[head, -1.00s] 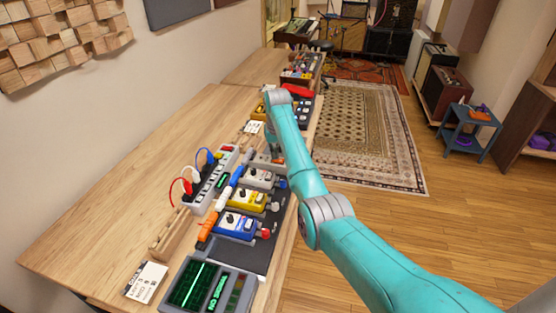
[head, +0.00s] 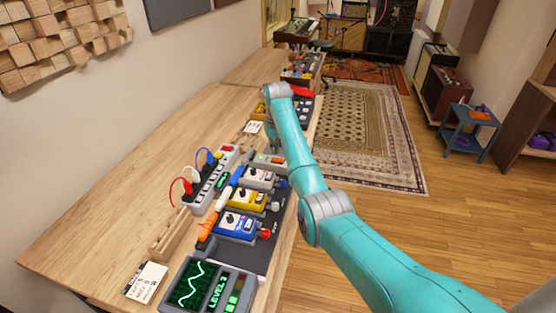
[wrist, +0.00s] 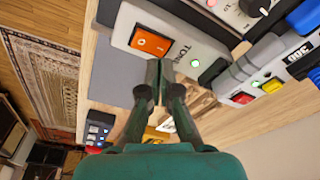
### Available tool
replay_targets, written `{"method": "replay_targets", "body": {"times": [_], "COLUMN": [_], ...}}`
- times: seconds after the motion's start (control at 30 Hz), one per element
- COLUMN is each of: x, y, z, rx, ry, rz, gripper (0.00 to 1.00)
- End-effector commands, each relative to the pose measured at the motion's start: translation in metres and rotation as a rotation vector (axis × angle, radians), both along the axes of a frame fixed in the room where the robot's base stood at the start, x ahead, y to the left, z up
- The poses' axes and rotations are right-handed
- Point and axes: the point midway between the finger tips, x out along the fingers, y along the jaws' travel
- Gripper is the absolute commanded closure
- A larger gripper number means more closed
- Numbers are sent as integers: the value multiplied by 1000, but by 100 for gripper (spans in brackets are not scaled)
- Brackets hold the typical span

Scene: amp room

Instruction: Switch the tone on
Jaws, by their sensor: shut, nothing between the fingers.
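The tone box (wrist: 195,48) is a pale box lettered TONE in the wrist view, with an orange rocker switch (wrist: 150,41) and a lit green lamp (wrist: 195,63). It also shows in the head view (head: 268,159), partly behind my arm. My gripper (wrist: 160,66) is shut and empty, its tips close below the rocker, by the box's lower edge. I cannot tell whether they touch the box. In the head view the screen unit (head: 190,284) at the near end shows a green wave and the word LEVEL.
A row of pedals, including a yellow one (head: 247,200) and a blue one (head: 237,225), stands along the bench (head: 120,215). A power strip (head: 212,180) with coloured plugs is beside them. Open floor (head: 450,205) and a rug lie right of the bench.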

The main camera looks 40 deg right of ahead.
Motion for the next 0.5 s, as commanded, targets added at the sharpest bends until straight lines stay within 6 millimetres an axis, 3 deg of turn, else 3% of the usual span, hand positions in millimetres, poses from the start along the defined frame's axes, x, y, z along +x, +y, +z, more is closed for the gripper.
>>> {"method": "replay_targets", "body": {"times": [0.5], "x": [0], "y": [0], "z": [36], "rx": [0], "ry": [-1], "rz": [0], "gripper": [100]}}
